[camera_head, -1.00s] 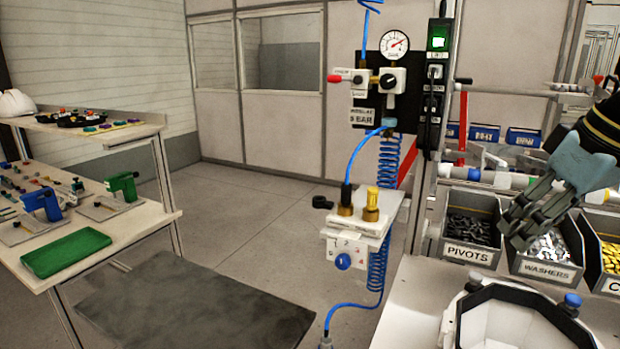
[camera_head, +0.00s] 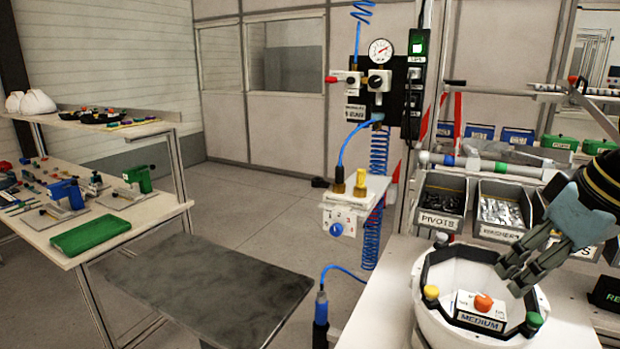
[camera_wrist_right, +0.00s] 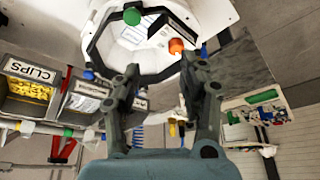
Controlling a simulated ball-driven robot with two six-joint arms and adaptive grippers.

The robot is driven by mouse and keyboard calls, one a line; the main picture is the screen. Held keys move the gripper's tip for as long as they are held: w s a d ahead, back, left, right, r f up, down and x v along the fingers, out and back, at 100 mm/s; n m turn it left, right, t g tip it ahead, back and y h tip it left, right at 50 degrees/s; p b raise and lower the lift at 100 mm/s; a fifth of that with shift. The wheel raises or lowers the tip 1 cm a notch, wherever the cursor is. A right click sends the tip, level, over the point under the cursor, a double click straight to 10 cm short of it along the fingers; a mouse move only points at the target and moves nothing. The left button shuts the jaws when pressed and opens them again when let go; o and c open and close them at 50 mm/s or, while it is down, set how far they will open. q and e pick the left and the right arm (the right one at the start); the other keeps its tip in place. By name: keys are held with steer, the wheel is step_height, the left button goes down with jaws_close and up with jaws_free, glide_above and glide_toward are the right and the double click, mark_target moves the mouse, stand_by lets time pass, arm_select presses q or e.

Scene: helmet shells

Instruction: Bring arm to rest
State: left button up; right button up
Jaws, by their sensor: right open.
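My right gripper (camera_head: 512,282) comes in from the right in the head view, fingers pointing down-left. It is open, with nothing between its fingers. It appears in front of the right rim of a white helmet shell (camera_head: 428,318); I cannot tell the exact height gap. In the right wrist view the two spread fingers (camera_wrist_right: 162,85) frame part of the black many-sided rim (camera_wrist_right: 160,76) of the shell. Inside the shell sits a white block labelled MEDIUM (camera_head: 480,320) with an orange knob (camera_head: 483,303). My left gripper is not in view.
Bins of pivots (camera_head: 441,203) and washers (camera_head: 501,212) stand behind the shell. A clips bin (camera_wrist_right: 30,88) shows in the wrist view. A regulator panel (camera_head: 383,85) with blue hoses stands beyond. At left are a side bench with a green tray (camera_head: 90,236) and a dark mat (camera_head: 215,290).

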steer(key=s+a+f+m+h, duration=0.1)
steer(key=s+a+f, duration=0.1)
steer(key=s+f, duration=0.6)
steer(key=s+a+f+m+h, duration=0.1)
steer(key=s+f, duration=0.3)
steer(key=s, duration=0.7)
steer(key=s+d+f+g+b, duration=0.15)
steer(key=f+b, duration=0.55)
steer(key=f, duration=1.5)
steer(key=s+d+f+g+b, duration=0.15)
steer(key=f+b, duration=0.65)
steer(key=f, duration=1.3)
arm_select(q)
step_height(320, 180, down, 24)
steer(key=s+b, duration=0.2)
steer(key=b, duration=0.7)
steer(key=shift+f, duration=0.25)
arm_select(e)
steer(key=s+f, duration=0.9)
steer(key=f, duration=0.3)
steer(key=s+f, duration=0.8)
steer(key=f, duration=0.4)
steer(key=shift+s+d+f, duration=0.15)
steer(key=shift+s, duration=0.25)
